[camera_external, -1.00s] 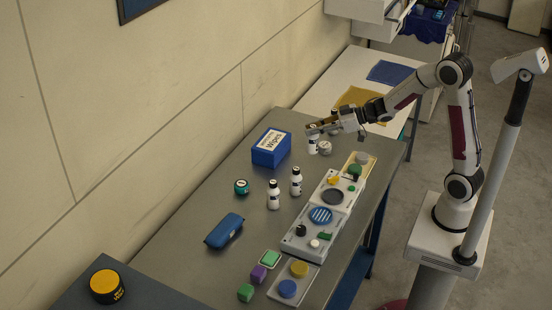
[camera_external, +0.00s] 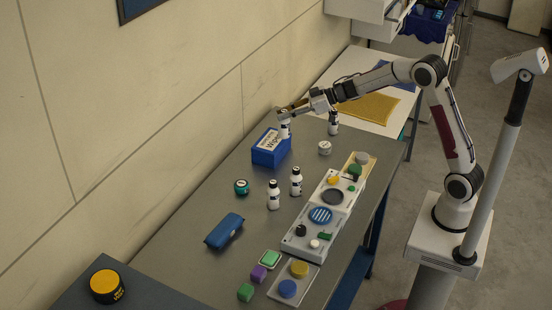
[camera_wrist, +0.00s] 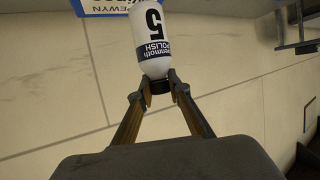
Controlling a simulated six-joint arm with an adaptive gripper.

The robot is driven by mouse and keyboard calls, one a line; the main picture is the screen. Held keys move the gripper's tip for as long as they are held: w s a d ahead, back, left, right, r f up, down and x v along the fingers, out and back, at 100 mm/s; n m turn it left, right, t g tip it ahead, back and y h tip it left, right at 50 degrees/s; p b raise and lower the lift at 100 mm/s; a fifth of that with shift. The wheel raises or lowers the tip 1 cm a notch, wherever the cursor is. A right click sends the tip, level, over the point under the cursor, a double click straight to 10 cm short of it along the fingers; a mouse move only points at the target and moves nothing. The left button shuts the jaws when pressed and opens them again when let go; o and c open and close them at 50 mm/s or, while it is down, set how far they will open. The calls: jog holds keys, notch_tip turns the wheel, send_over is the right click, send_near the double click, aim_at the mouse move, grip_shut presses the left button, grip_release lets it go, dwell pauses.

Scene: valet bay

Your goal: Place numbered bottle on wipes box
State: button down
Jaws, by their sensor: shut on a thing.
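My gripper (camera_external: 285,110) is shut on the cap of a white bottle (camera_external: 284,129). In the wrist view its label shows a black 5 and "POLISH" on the bottle (camera_wrist: 153,38), and the fingers (camera_wrist: 157,84) pinch the dark cap. The blue wipes box (camera_external: 268,157), with a white label, stands on the grey table near the wall. The bottle looks upright at the box's top right part in the external view. I cannot tell whether its base touches the box. Part of the box (camera_wrist: 98,10) shows at the top edge of the wrist view.
Other white bottles stand on the table (camera_external: 190,258): one behind the box (camera_external: 333,123) and two in front (camera_external: 273,196) (camera_external: 296,182). A grey-white round tub (camera_external: 324,148), a green tub (camera_external: 241,187) and a blue case (camera_external: 224,231) lie nearby. The wall (camera_external: 130,120) runs close on the left.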

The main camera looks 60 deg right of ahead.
jog(key=w+d+r, duration=0.1)
jog(key=w+r, duration=0.4)
jog(key=w, duration=0.1)
jog(key=shift+d+r, duration=0.25)
jog(key=shift+r, duration=0.05)
dwell(0.3)
notch_tip(320, 180, down, 6)
jog(key=shift+f, duration=0.15)
dwell(0.3)
jog(key=shift+f, duration=0.1)
jog(key=shift+f, duration=1.75)
jog(key=shift+f, duration=0.1)
